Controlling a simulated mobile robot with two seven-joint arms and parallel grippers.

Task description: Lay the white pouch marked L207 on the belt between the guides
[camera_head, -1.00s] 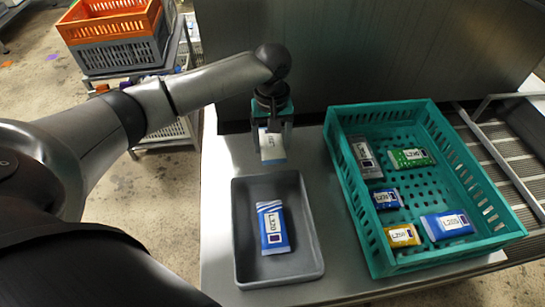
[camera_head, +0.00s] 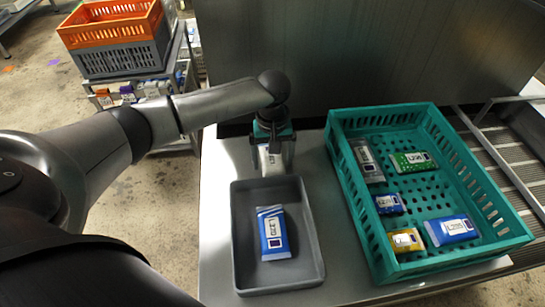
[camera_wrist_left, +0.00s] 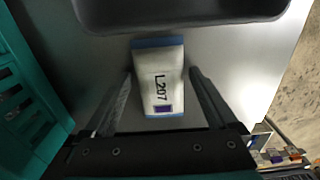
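The white pouch with blue ends (camera_head: 268,160), marked L207 in the left wrist view (camera_wrist_left: 158,85), lies on the metal table behind the grey tray. My left gripper (camera_head: 273,166) is down over it, with one finger on each side. In the left wrist view the fingers (camera_wrist_left: 160,75) stand apart, with narrow gaps showing beside the pouch, so the gripper looks open around it. The slatted belt (camera_head: 490,145) is at the right, partly hidden behind the teal crate. A metal rail (camera_head: 492,103) runs beside it. My right gripper is not in view.
A grey tray (camera_head: 312,235) holding a blue-and-white pouch (camera_head: 273,232) stands just in front of the gripper. A teal crate (camera_head: 372,235) with several pouches stands between the tray and the belt. A tall metal panel (camera_head: 350,60) rises behind.

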